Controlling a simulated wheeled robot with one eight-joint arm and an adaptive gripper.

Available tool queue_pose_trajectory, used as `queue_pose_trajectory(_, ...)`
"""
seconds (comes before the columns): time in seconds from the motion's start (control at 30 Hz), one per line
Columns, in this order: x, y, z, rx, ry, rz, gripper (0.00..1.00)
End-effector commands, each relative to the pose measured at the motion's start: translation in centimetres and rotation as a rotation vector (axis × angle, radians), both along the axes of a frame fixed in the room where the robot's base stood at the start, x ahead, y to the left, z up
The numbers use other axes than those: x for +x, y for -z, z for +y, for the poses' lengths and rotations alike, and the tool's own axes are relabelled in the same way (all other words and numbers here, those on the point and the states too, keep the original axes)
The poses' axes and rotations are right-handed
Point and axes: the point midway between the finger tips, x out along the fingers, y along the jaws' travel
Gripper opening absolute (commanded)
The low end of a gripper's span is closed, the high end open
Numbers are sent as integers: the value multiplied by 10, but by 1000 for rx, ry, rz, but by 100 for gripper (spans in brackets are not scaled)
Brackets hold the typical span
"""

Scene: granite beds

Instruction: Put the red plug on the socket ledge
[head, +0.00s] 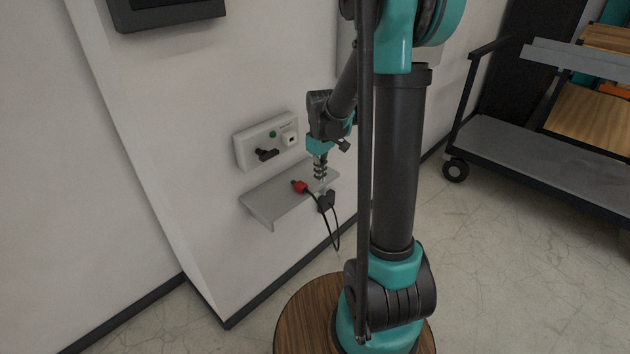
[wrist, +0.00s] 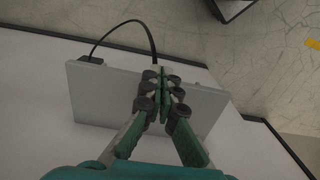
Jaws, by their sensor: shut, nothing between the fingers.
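The red plug (head: 300,187) appears to lie on the grey socket ledge (head: 262,203), near its front edge, with its black cable hanging over that edge in a loop. My gripper (head: 321,177) points down over the ledge, just right of the plug in the head view, and looks apart from it. In the wrist view my gripper (wrist: 162,76) is shut and empty above the ledge (wrist: 100,100). The cable (wrist: 127,25) arcs in behind the fingertips there, and the plug is hidden.
A white wall panel (head: 249,153) with a black fitting, a green spot and a white socket sits above the ledge. A black clip (head: 326,201) at the ledge's front right meets the cable. A trolley (head: 545,160) stands right; a round wooden top (head: 300,325) is below.

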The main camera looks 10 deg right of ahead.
Motion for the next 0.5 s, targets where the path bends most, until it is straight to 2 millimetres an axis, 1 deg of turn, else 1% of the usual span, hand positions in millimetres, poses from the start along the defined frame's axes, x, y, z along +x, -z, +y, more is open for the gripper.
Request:
queue_pose_trajectory(0.2, 1, 37, 0, 0, -1, 0, 0)
queue_pose_trajectory(0.5, 1, 86, 0, 0, -1, 0, 0)
